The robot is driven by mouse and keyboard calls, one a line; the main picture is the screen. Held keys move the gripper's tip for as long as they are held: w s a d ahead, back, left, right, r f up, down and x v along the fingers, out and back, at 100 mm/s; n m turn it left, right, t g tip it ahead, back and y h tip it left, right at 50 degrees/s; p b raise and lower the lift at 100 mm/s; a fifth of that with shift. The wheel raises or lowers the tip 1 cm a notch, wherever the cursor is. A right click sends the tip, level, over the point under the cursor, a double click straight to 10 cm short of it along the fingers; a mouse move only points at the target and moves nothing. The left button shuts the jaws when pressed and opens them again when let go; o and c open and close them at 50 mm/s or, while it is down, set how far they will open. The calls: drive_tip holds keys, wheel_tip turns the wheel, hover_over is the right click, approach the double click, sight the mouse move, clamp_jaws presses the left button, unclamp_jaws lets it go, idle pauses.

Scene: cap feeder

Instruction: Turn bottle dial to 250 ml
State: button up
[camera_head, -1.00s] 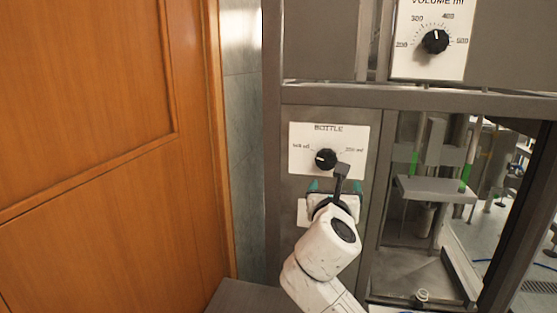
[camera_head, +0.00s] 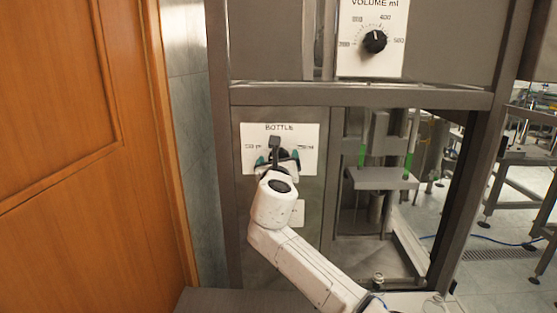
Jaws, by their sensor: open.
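The bottle dial's white plate (camera_head: 302,133), headed BOTTLE, is on the grey panel left of the machine's opening. Small, blurred labels stand on its left and right sides. The black dial is almost wholly hidden behind my gripper (camera_head: 278,156), so I cannot read its pointer. My gripper is right in front of the dial, with its teal fingertips on the left and right of where the dial sits. It is open. I cannot tell whether the fingers touch the dial.
A volume plate (camera_head: 352,58) with its own black knob (camera_head: 374,41) is above, to the right. A grey crossbar (camera_head: 360,95) runs between the two plates. A wooden door (camera_head: 70,150) fills the left. The open machine bay is at the right.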

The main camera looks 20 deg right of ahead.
drive_tip(key=shift+w+d, duration=0.15)
drive_tip(key=shift+w, duration=0.2)
drive_tip(key=c, duration=1)
